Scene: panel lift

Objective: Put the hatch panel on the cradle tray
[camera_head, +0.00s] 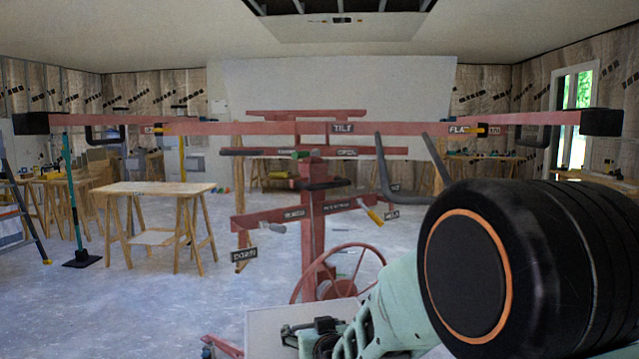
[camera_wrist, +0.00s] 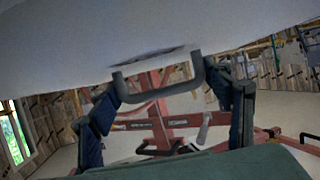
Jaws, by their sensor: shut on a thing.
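The hatch panel is a large pale sheet (camera_wrist: 60,55) across the top of the wrist view, with a dark grey bar handle (camera_wrist: 158,90) on its face. My gripper (camera_wrist: 172,86) is shut on this handle, one dark finger at each side. In the head view my gripper (camera_head: 318,332) is low in the middle, partly hidden by my arm. A pale slab (camera_head: 268,328) beside it looks like the same panel, mostly cut off. The red lift cradle (camera_head: 230,128) stands ahead and higher, with a long crossbar and dark hooks. Which part is the tray I cannot tell.
The red lift post (camera_head: 312,235) carries a handwheel (camera_head: 340,272) and levers with labels. A wooden trestle table (camera_head: 155,188) stands at left, near a green pole (camera_head: 75,190). The ceiling has a dark opening (camera_head: 340,6). Floor between table and lift is clear.

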